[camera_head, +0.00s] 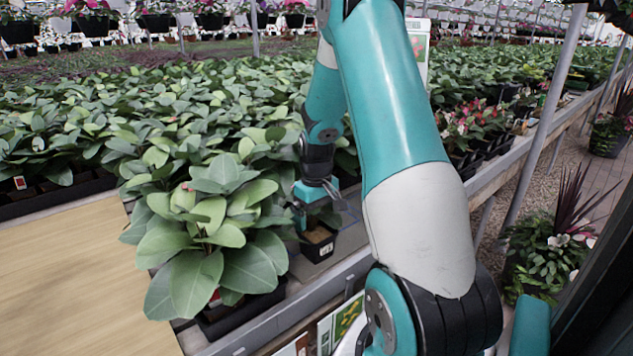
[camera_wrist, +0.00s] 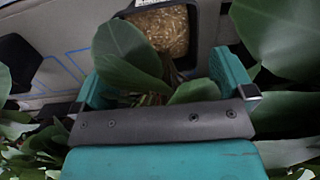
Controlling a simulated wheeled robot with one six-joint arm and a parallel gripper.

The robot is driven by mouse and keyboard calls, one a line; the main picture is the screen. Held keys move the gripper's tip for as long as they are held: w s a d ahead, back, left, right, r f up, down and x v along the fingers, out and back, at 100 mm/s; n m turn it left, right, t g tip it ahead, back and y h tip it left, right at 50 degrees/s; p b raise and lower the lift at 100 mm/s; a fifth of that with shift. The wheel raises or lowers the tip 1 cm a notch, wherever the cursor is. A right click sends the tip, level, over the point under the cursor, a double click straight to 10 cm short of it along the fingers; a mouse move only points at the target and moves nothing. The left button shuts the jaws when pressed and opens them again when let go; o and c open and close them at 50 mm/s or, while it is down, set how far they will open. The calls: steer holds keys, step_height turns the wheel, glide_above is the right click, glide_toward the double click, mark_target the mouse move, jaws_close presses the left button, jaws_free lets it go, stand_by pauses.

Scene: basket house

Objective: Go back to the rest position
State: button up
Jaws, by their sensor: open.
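My gripper (camera_head: 320,204) is open and points down, just above a small black pot (camera_head: 318,244) on the grey bench edge. In the wrist view, the teal fingers of my gripper (camera_wrist: 168,84) stand apart. Brown soil (camera_wrist: 160,28) in the black pot shows beyond them. A green leaf (camera_wrist: 126,48) and another leaf lie in the space between the fingers. I cannot tell whether the fingers touch the plant. My teal and white arm covers part of the bench in the head view.
A large leafy plant (camera_head: 215,240) stands close left of my gripper, and its leaves crowd the wrist view. Dense potted plants (camera_head: 90,115) fill the bench behind. A wooden board (camera_head: 70,280) is clear at the left. A metal post (camera_head: 543,120) rises at the right.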

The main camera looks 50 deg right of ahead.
step_height(320, 180, up, 11)
steer(key=shift+f, duration=0.2)
